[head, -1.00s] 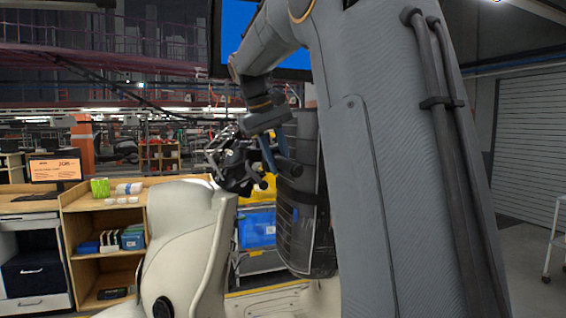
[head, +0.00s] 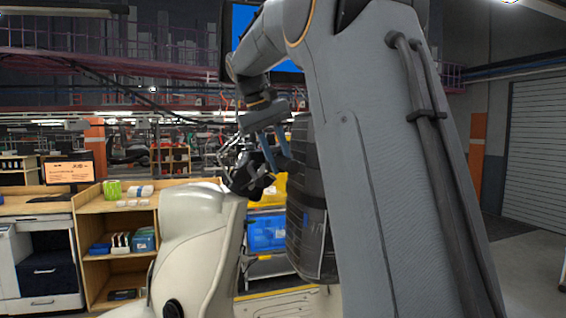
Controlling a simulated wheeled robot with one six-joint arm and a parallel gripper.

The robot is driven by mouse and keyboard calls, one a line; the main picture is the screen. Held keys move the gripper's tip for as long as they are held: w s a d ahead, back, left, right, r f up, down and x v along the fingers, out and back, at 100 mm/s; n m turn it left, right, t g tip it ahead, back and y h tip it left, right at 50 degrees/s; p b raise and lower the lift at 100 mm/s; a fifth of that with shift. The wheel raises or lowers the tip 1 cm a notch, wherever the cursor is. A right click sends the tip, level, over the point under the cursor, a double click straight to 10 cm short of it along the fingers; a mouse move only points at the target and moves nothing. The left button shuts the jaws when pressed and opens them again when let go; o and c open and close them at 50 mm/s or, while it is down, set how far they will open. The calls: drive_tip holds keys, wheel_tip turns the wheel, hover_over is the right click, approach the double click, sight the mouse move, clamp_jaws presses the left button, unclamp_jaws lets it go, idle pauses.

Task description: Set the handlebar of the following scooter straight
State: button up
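The scooter (head: 192,238) shows as a cream body in the lower left middle, with a round black part low on its side. Its handlebar (head: 246,178) is a dark cluster of parts just above and right of the cream body, partly behind my gripper. The handlebar's exact angle is hard to tell. My gripper (head: 281,164) points down over the right end of the dark cluster. Its two blue fingers are spread with a gap between them, and I see nothing held. Whether a finger touches the handlebar is unclear.
A wooden shelf unit (head: 112,210) with small boxes and a monitor (head: 68,171) stand at the left. A blue bin (head: 266,232) sits behind the scooter. A tall dark cylinder (head: 306,205) stands close right of my gripper. My arm covers much of the right side.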

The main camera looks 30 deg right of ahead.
drive_tip(key=shift+r, duration=0.1)
drive_tip(key=o, duration=1.1)
drive_tip(key=shift+a, duration=0.15)
drive_tip(key=shift+o, duration=0.3)
